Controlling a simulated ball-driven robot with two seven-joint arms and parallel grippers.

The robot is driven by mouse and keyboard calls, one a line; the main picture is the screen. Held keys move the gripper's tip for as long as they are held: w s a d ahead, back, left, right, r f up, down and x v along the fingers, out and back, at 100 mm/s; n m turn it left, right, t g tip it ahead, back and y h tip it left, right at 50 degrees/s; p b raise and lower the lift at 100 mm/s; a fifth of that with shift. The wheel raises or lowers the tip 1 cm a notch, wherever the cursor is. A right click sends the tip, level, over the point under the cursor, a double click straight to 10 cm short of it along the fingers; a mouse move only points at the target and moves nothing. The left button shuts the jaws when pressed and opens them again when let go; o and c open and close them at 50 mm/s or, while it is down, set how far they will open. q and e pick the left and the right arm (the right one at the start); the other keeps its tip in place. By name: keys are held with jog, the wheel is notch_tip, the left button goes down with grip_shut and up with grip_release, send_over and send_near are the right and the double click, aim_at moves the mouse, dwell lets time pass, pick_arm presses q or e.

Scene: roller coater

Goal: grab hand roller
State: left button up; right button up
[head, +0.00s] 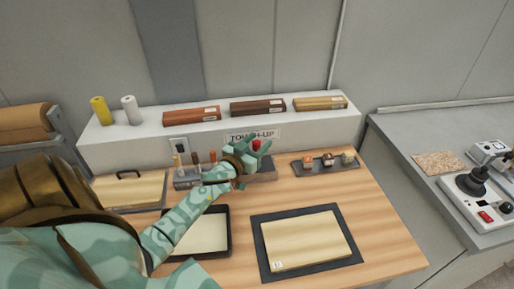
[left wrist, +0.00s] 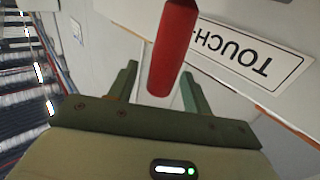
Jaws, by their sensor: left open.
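A red cylinder (head: 256,144), seemingly the handle of the hand roller, stands up at the back of the bench in front of the TOUCH-UP sign. In the left wrist view the red cylinder (left wrist: 174,45) reaches down from the top edge, between the lines of my two fingers. My left gripper (head: 254,153) is open around or just short of it; I cannot tell whether a finger touches it. The roller's other parts are hidden behind my gripper and arm. My right gripper is not in view.
A grey rack (head: 186,184) with several handled tools stands left of my gripper. A dark tray (head: 229,235) lies under my forearm. A board on a dark mat (head: 351,258) lies front right. A small tray (head: 299,170) holds small pieces. The white shelf (head: 150,140) bounds the back.

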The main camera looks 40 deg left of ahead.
pick_arm(q)
jog(key=shift+s+r, duration=0.1)
jog(key=shift+c, duration=0.9)
grip_shut()
